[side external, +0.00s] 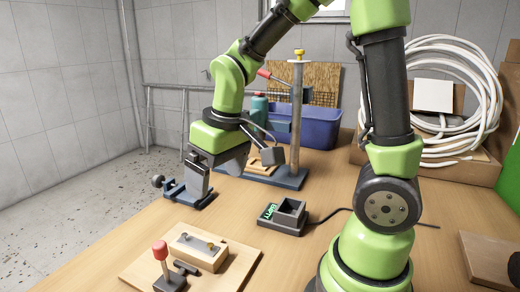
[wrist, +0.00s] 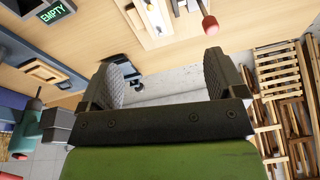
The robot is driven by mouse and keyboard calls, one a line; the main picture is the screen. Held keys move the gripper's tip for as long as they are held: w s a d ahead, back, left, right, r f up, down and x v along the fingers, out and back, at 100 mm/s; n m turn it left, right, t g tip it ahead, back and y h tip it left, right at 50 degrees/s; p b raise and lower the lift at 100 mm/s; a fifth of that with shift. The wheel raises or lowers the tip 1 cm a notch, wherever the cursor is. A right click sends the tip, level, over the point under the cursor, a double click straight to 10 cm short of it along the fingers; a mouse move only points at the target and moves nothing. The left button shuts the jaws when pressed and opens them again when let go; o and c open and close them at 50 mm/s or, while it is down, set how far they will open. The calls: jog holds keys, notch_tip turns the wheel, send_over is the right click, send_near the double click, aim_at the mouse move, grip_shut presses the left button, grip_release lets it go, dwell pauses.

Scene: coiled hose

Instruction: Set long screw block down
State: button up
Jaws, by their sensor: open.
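A pale wooden block (side external: 200,252) with screws on its top rests on a wooden board (side external: 228,282) at the front of the table. I take this to be the long screw block. A pale piece at the top edge of the wrist view (wrist: 150,18) may be the same block, cut off by the frame. My gripper (side external: 203,180) is over the left side of the table, close to a blue clamp-like device (side external: 190,196). In the wrist view my gripper (wrist: 170,78) is open, with no block visible between its fingers. Whether it touches the blue device cannot be told.
A red-knobbed lever (side external: 160,252) stands beside the block. A small box with a green display (side external: 283,216) sits mid-table; its display reads EMPTY in the wrist view (wrist: 53,14). A post stand (side external: 296,130), blue bin (side external: 315,128) and coiled hose (side external: 480,90) stand behind.

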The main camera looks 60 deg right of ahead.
jog(key=s+a+r+m+t+y, duration=0.1)
jog(key=s+a+r+m+t, duration=0.1)
jog(key=s+r, duration=0.7)
jog(key=s+a+t, duration=0.1)
jog(key=s+t, duration=0.1)
jog(key=shift+t+y, duration=0.3)
jog(key=shift+t, duration=0.1)
jog(key=shift+c, duration=0.5)
